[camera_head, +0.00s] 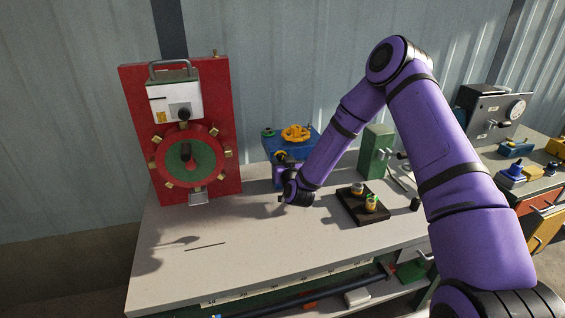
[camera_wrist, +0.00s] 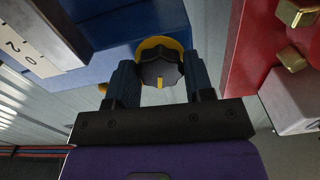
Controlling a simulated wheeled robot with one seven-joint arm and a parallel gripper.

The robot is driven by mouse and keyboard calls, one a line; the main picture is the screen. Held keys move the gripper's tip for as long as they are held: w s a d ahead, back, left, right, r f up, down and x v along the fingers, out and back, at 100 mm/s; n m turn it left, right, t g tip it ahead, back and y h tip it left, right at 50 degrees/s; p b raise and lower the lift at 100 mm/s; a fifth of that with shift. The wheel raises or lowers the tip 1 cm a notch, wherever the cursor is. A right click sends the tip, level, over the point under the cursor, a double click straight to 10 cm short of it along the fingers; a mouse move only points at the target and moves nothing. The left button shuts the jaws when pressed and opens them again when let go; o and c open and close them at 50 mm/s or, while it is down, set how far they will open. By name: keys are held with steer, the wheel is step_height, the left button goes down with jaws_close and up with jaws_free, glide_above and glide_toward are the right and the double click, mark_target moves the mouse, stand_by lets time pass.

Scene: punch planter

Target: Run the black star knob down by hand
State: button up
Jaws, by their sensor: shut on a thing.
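The black star knob (camera_wrist: 161,71) shows in the wrist view, with a yellow pointer mark on its face and a yellow collar (camera_wrist: 158,44) behind it. It sits on a blue block (camera_wrist: 100,32). My gripper (camera_wrist: 160,68) has one finger on each side of the knob and is shut on it. In the head view my gripper (camera_head: 281,182) is at the front of the blue fixture (camera_head: 311,147), which has a yellow handwheel (camera_head: 296,132) on top.
A red panel (camera_head: 226,120) with a green and red dial (camera_head: 203,158) stands left of the blue fixture. A green box (camera_head: 376,145) and a dark tray (camera_head: 352,208) with small parts are to the right. The bench's (camera_head: 260,245) front left is mostly clear.

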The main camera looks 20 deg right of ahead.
steer(key=m, duration=0.5)
steer(key=shift+m, duration=0.3)
steer(key=o, duration=0.9)
steer(key=shift+o, duration=0.2)
steer(key=shift+s, duration=0.1)
steer(key=s, duration=1)
steer(key=shift+s, duration=0.35)
steer(key=s, duration=1)
steer(key=shift+s, duration=0.4)
